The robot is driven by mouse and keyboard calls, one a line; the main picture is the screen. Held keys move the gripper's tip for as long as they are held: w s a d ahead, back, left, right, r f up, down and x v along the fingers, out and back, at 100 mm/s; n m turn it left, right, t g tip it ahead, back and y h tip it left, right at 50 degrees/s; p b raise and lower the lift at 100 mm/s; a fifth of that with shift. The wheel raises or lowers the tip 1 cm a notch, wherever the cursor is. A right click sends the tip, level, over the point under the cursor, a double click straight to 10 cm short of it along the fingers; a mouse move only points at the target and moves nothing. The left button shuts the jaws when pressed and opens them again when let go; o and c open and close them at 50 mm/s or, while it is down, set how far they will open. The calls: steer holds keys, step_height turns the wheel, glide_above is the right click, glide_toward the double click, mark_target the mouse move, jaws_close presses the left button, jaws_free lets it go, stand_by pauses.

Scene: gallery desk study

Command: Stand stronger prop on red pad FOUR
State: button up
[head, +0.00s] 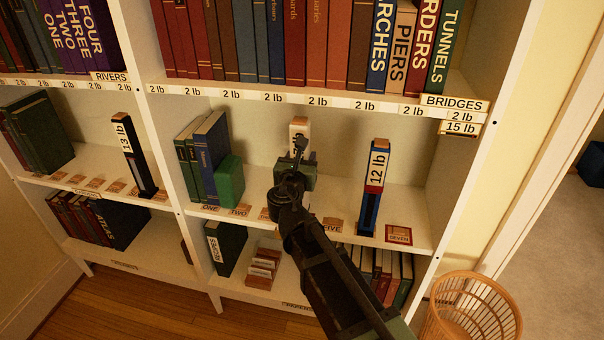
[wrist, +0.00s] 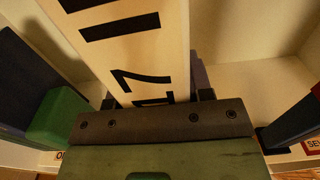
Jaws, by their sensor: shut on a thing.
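My gripper (head: 298,165) is shut on a tall prop (head: 299,127) with a pale wooden top and a white label. A dark blue prop marked 12 lb (head: 375,185) stands further right, beside pad SEVEN (head: 398,234). Pads TWO (head: 240,211) and FIVE (head: 331,225) show; pad FOUR is hidden by my arm.
A green block (head: 230,182) stands against leaning books (head: 203,150) on the left of this shelf. A prop marked 13 lb (head: 134,155) stands in the left bay. The upper shelf edge (head: 310,100) carries 2 lb tags, with a 15 lb tag (head: 459,128) at right.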

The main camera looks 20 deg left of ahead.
steer(key=f+b, duration=0.1)
steer(key=f, duration=0.1)
steer(key=f+b, duration=0.1)
steer(key=shift+w+f+b, duration=0.2)
steer(key=shift+f+b, duration=0.2)
steer(key=o, duration=1.2)
steer(key=shift+r, duration=0.1)
steer(key=s+d, duration=0.1)
steer(key=s, duration=1.1)
steer(key=w+d+f+m+g+h, duration=0.2)
steer(key=d+f+m+g+h, duration=0.15)
steer(key=d+m, duration=0.5)
steer(key=w+d+f+m+g+h, duration=0.35)
steer(key=d+m, duration=0.25)
steer(key=d, duration=0.5)
steer(key=s+d+f+m+g+y, duration=0.2)
steer(key=s+d+f+m+g, duration=0.3)
steer(key=d+m, duration=0.4)
steer(key=s+d+f+m+g+y, duration=0.3)
steer(key=s+d+f+m+g, duration=0.2)
steer(key=d+m, duration=0.4)
steer(key=s+m+g, duration=0.1)
steer(key=m, duration=0.3)
steer(key=shift+s+d, duration=0.2)
steer(key=shift+s, duration=0.05)
